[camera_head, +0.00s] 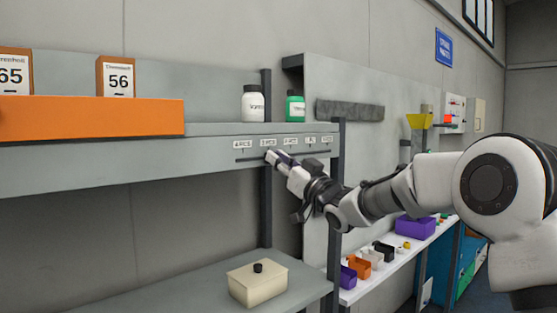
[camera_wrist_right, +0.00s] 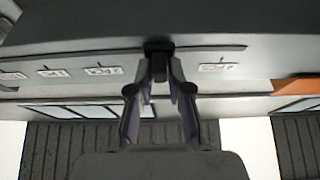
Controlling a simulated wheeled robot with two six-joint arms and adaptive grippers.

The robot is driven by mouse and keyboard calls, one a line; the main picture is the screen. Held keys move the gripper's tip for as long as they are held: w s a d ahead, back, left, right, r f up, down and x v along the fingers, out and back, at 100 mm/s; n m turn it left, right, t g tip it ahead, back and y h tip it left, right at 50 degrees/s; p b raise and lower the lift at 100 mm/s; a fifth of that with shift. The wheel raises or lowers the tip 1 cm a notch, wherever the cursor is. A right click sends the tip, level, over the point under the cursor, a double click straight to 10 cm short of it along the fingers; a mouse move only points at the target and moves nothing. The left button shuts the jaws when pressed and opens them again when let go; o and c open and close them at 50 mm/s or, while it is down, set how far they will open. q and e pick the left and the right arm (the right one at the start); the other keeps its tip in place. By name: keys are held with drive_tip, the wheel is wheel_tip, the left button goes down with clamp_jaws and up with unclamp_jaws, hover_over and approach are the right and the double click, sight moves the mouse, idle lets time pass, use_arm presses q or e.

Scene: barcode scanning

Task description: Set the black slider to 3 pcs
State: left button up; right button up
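The black slider (camera_wrist_right: 158,45) sits on the slot of the grey shelf edge, between the fingertips of my right gripper (camera_wrist_right: 159,68). The fingers are drawn close together on it. In the head view my right gripper (camera_head: 272,156) is at the shelf edge just below the 3 PCS label (camera_head: 268,143) and hides the slider. The 4 PCS label (camera_head: 243,144) is to its left and the 2 PCS label (camera_head: 291,142) to its right. In the wrist view the gripper covers the label behind it. My left gripper is in neither view.
On the shelf stand a white jar (camera_head: 253,103), a green jar (camera_head: 295,105), two numbered boxes (camera_head: 116,76) and an orange panel (camera_head: 90,117). A beige lidded box (camera_head: 258,284) sits on the lower shelf. A dark upright post (camera_head: 335,200) is close to my right arm.

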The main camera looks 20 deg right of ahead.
drive_tip(key=shift+o, duration=0.4)
drive_tip(key=shift+w+a+f, duration=0.1)
drive_tip(key=shift+w, duration=0.2)
drive_tip(key=v, duration=1.2)
